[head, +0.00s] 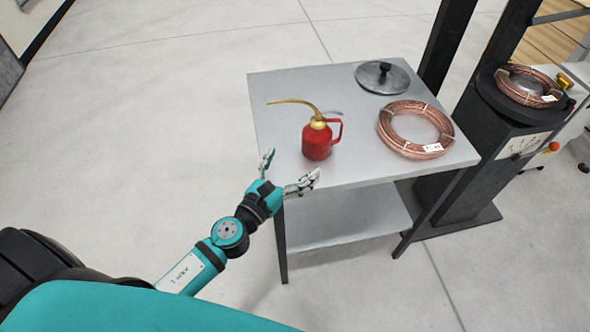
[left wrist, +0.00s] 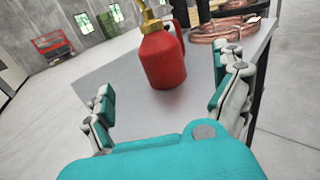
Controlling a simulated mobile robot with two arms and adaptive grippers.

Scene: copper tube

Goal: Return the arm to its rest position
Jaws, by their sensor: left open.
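My left gripper (head: 291,172) is open and empty at the front left edge of the grey table (head: 275,88). Its two fingers are spread wide. A red oil can (head: 317,142) with a brass spout stands upright on the table, just beyond the fingers and apart from them. In the left wrist view the red oil can (left wrist: 162,60) shows between and beyond the open fingers (left wrist: 168,92). My right gripper is in neither view.
A copper tube coil (head: 384,128) with a white label lies at the table's right side. A grey lid with a black knob (head: 383,77) lies behind it. A second coil (head: 508,88) rests on a dark scale-like stand (head: 480,140) at right. The floor to the left is clear.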

